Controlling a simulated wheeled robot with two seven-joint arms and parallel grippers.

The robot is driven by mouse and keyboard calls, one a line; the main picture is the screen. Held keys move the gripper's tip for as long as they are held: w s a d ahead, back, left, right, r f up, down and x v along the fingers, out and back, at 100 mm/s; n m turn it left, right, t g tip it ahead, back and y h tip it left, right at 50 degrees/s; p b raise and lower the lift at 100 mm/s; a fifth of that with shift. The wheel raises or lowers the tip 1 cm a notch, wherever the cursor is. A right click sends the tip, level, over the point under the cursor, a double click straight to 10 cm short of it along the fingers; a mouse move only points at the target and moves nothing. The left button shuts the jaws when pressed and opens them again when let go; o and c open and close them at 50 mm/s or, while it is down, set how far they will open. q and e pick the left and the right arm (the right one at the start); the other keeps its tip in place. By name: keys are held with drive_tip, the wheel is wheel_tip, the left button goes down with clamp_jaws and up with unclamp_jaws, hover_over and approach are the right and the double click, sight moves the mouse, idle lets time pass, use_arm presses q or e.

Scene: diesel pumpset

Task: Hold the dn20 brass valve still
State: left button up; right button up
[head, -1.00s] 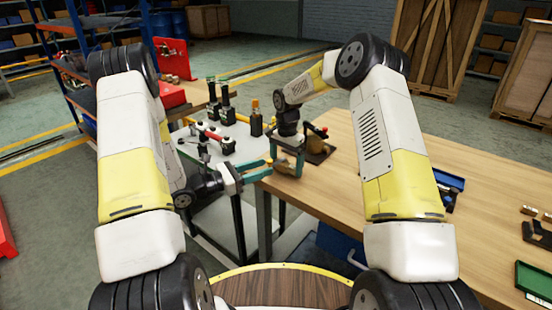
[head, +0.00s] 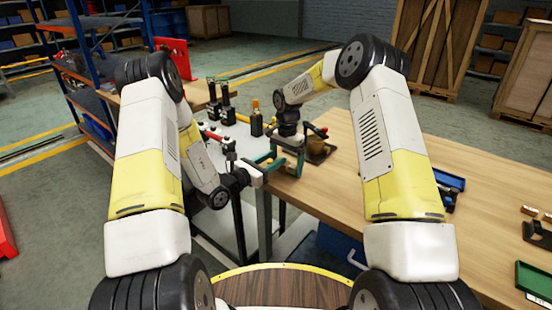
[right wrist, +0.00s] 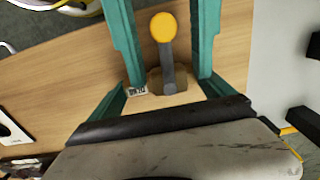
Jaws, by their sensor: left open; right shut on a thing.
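The brass valve (head: 316,146), a small brownish body with a red-tipped dark handle above it, shows at the left end of the wooden table. My right gripper (head: 289,165) points down beside it with teal fingers. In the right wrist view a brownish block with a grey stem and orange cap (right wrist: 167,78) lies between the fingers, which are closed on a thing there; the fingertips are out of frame. I take it as the valve, though the contact is hidden. My left gripper (head: 274,163) is open, its teal fingers close to the right gripper's fingers and partly overlapping them.
The wooden table (head: 390,150) carries a blue tray (head: 450,183) and a green tray (head: 533,282) to the right. A grey side table (head: 222,145) with several black-bodied fittings and an orange-capped bottle (head: 256,119) stands to the left. Its edge is close to my left arm.

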use_arm(q)
drive_tip(key=shift+w+d, duration=0.5)
clamp_jaws()
idle(1.2)
